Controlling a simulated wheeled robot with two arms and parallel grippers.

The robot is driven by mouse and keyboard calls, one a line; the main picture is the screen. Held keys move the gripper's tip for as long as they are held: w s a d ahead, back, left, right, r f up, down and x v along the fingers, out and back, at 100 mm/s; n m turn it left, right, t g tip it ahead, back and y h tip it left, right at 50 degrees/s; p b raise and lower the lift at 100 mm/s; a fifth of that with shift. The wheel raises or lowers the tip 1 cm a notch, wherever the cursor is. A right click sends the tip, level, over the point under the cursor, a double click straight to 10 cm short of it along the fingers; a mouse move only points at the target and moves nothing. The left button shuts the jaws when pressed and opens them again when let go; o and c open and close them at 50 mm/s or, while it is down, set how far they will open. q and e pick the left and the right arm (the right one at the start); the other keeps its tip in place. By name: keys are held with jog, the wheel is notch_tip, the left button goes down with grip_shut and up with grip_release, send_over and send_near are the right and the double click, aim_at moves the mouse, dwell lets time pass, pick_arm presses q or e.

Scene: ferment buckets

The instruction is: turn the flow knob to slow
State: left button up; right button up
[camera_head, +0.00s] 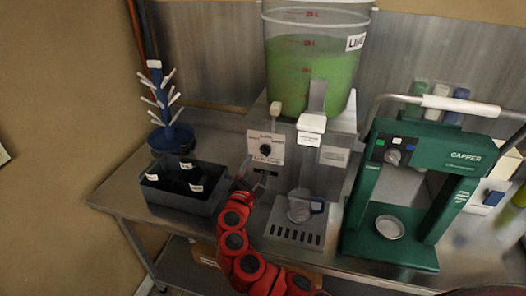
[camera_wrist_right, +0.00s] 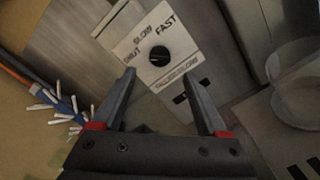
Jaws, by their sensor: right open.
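The flow knob (camera_head: 265,149) is a small black dial on a white label plate (camera_head: 256,138) at the front left of the steel dispenser. In the right wrist view the knob (camera_wrist_right: 159,56) shows close up, with SHUT, SLOW and FAST printed around it. Which mark it points to is hard to tell. My right gripper (camera_head: 250,181) is just below the plate in the head view. In the right wrist view my right gripper (camera_wrist_right: 162,92) is open and empty, its two fingers pointing toward the knob, apart from it. My left gripper is not in view.
A tank of green liquid (camera_head: 310,75) marked LIME sits above the dispenser. A clear cup (camera_head: 300,207) stands on the drip tray (camera_head: 279,229). A dark divided bin (camera_head: 172,203), a blue drying rack (camera_head: 173,140) and a green capper (camera_head: 363,213) flank it.

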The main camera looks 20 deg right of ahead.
aim_at(264, 153)
jog(key=p+x, duration=0.1)
jog(key=x, duration=0.6)
jog(key=shift+w+d, duration=0.15)
jog(key=shift+w, duration=0.1)
grip_shut()
